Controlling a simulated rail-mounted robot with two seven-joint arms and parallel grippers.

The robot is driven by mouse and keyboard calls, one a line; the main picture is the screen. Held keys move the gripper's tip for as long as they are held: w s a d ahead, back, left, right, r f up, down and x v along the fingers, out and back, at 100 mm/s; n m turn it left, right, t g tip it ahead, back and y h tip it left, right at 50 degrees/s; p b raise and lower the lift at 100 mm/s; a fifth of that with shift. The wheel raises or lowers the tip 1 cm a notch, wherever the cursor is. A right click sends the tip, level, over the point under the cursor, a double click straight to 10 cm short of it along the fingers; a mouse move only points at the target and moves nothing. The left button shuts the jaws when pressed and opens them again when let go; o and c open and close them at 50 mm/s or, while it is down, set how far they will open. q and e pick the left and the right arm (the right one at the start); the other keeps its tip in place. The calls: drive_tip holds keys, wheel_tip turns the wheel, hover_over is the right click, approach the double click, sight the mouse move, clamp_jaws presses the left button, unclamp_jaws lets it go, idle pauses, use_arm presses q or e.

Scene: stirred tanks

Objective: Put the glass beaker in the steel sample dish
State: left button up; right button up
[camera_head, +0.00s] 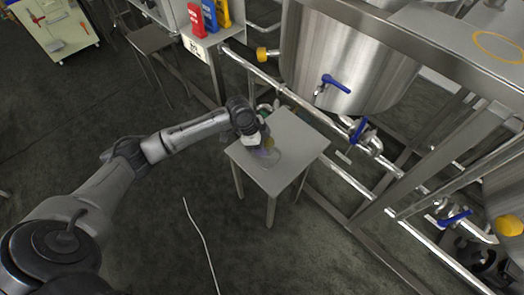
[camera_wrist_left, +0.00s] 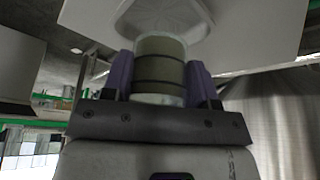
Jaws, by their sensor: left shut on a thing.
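My left gripper (camera_head: 262,148) is over the small steel table in the head view, with its fingers pointing down. In the left wrist view its two purple fingers (camera_wrist_left: 160,72) are shut on the glass beaker (camera_wrist_left: 160,62), a short cylinder with olive-grey bands and a pale glassy rim. The steel sample dish (camera_wrist_left: 192,32), shallow and pale with a raised rim, lies on the table just beyond the beaker. In the head view the dish (camera_head: 272,164) is a faint outline beside the fingers. Whether the beaker touches the dish cannot be told. My right gripper is not in view.
The small steel table (camera_head: 300,140) has bare top to the right of the gripper. A large steel tank (camera_head: 345,60) with pipes and blue valve handles stands behind it. Red, blue and yellow holders (camera_head: 208,17) stand on a stand at the back.

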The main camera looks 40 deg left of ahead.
use_arm(q)
wheel_tip(320, 180, down, 4)
drive_tip(key=b, duration=0.2)
drive_tip(key=shift+b, duration=0.4)
drive_tip(key=shift+r, duration=0.1)
drive_tip(key=o, duration=1.1)
